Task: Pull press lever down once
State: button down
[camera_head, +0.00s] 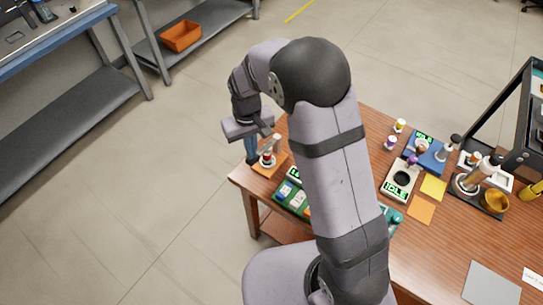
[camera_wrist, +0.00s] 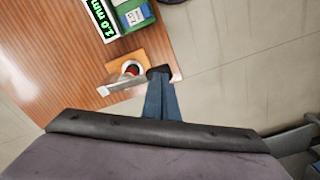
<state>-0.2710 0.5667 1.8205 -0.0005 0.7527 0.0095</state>
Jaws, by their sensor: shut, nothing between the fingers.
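My gripper (camera_head: 252,158) is shut and empty, pointing down at the table's left corner. In the wrist view its blue fingers with dark tips (camera_wrist: 160,73) are together. I cannot tell whether the fingers touch the bar. My gripper hides part of the device.
A green unit with a display (camera_wrist: 130,14) stands close to the orange base. Farther right are a blue device (camera_head: 428,158), a pale scale (camera_head: 397,186) and a dark-based device (camera_head: 468,183) with a gold bowl (camera_head: 494,201). Floor lies open beyond the table corner.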

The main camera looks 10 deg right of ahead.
jog(key=shift+d+r, duration=0.1)
jog(key=shift+r, duration=0.15)
jog(key=shift+w+d+r+p, duration=0.2)
jog(key=shift+r+p, duration=0.35)
jog(key=shift+w+d+r+p, duration=0.15)
jog(key=shift+r+p, duration=0.4)
jog(key=shift+r, duration=0.05)
jog(key=shift+w+d+r+p, duration=0.2)
jog(key=shift+r+p, duration=0.35)
jog(key=shift+w+d+r, duration=0.1)
jog(key=shift+w+r, duration=0.05)
jog(key=shift+r, duration=0.05)
